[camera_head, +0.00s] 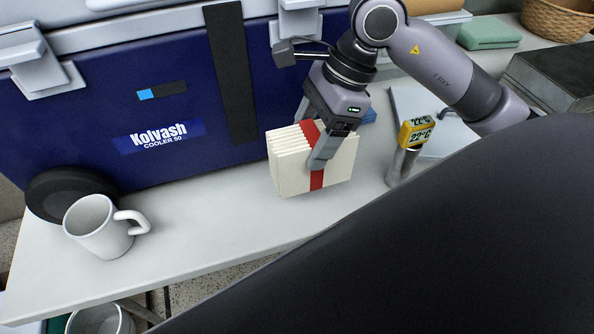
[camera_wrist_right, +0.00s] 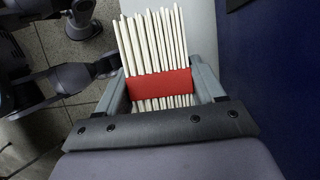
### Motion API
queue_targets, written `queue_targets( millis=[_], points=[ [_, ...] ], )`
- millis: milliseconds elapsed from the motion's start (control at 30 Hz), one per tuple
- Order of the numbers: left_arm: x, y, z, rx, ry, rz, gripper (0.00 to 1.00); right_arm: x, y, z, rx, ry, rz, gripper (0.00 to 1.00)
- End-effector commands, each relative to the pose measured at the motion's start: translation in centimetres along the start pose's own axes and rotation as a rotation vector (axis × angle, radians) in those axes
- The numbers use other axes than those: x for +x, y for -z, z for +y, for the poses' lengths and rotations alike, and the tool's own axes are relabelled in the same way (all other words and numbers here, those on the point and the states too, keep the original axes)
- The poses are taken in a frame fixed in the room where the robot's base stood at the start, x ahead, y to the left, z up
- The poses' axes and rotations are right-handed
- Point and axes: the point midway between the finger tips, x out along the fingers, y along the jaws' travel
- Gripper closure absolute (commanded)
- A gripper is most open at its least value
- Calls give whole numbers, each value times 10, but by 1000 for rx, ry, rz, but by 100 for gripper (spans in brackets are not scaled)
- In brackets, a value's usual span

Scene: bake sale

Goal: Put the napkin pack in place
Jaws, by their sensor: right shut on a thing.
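The napkin pack (camera_head: 288,165) is a cream block of stacked napkins with a red band around it. My right gripper (camera_head: 317,147) is shut on it across the band. In the head view the pack is just in front of the blue cooler, over the white table; I cannot tell whether its bottom touches the surface. In the right wrist view the napkin pack (camera_wrist_right: 148,42) stands between the two fingers of the right gripper (camera_wrist_right: 162,90), its folded edges and red band showing. My left gripper is not in view.
The blue cooler (camera_head: 95,125) stands along the back. A white mug (camera_head: 97,228) is at the left of the white table (camera_head: 210,215). A yellow-headed thermometer (camera_head: 414,132) stands right of the pack. The table between mug and pack is clear. A dark shape covers the lower right.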

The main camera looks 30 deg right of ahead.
Motion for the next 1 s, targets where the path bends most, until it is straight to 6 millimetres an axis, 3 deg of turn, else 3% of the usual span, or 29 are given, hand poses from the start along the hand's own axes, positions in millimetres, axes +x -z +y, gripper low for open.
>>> queue_targets(
  millis=[100, 333, 533, 900, 933, 1000],
  points=[
    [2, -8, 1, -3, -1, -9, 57, 20, 8, 1, 1, -3, -1, 65],
    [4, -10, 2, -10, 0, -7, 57, 36, 14, 0, 1, -1, -1, 65],
    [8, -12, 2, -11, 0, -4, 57, 61, 25, 0, 0, -3, -2, 65],
    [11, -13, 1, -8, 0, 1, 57, 66, 27, 0, -1, 2, -1, 65],
    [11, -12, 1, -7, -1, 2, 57, 66, 27, 0, -1, 1, -1, 29],
    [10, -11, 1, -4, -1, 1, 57, 65, 27, 0, -1, 1, -1, 6]
  ],
)
